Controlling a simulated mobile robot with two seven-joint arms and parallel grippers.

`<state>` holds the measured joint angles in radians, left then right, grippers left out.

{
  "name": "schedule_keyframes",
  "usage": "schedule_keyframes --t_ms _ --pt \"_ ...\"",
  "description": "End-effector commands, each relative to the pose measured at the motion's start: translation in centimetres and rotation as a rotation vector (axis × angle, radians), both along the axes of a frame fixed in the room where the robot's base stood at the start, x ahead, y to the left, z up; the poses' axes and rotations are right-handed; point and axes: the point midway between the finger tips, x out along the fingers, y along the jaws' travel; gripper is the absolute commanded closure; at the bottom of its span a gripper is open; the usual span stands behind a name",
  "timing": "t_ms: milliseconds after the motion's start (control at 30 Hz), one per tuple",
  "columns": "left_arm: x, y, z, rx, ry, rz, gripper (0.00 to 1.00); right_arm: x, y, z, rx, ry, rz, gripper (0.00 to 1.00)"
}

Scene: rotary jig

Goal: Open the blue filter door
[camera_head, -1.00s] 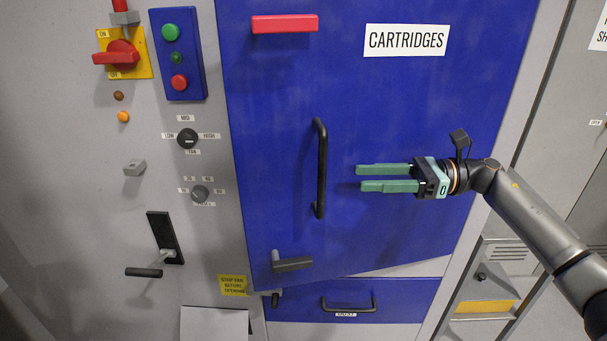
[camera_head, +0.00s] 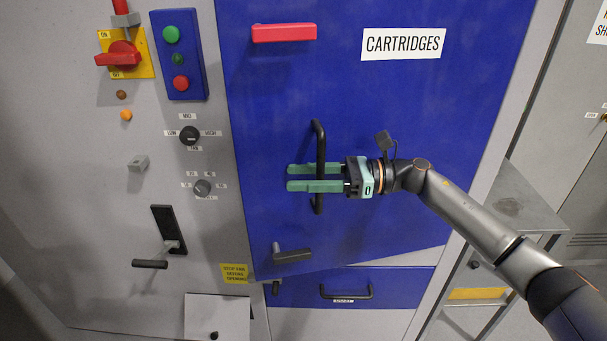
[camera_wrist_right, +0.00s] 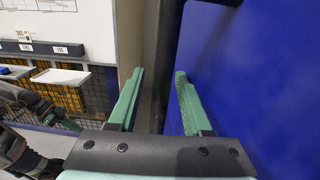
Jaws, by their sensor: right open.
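The blue filter door (camera_head: 400,130), marked CARTRIDGES, fills the middle of the head view. Its bottom edge slants against the drawer below, and its lower left corner overlaps that drawer, so it looks slightly ajar. A black vertical bar handle (camera_head: 319,140) is on its left part, with a dark latch lever (camera_head: 292,256) at the lower left. My right gripper (camera_head: 289,178) is open, its green fingers reaching across the handle. In the right wrist view the dark handle bar (camera_wrist_right: 172,50) runs between the parted fingers (camera_wrist_right: 158,75); contact cannot be told.
A grey panel with a red-yellow switch (camera_head: 122,58), a button box (camera_head: 179,55) and knobs stands left of the door. A blue drawer (camera_head: 400,287) is below. A grey cabinet with a flat top (camera_head: 515,205) stands at the right.

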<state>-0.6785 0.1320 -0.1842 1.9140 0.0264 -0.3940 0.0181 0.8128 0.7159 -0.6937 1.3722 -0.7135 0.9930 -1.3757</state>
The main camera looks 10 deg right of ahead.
Motion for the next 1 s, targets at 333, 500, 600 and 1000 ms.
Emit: schedule_keyframes --t_ms 333,500,600,1000 --pt "-0.02 0.0 -0.02 0.0 0.0 0.0 1.0 -0.01 -0.04 -0.01 0.0 0.0 0.0 0.79" --pt "-0.02 0.0 -0.02 0.0 0.0 0.0 1.0 -0.01 -0.05 -0.01 0.0 0.001 0.0 0.98" --pt "-0.03 0.0 -0.03 0.0 0.001 0.0 1.0 -0.01 -0.05 -0.02 0.0 0.001 0.0 1.0" --pt "-0.03 0.0 -0.02 0.0 0.0 0.0 1.0 0.0 -0.06 -0.02 0.0 0.001 0.0 1.0"
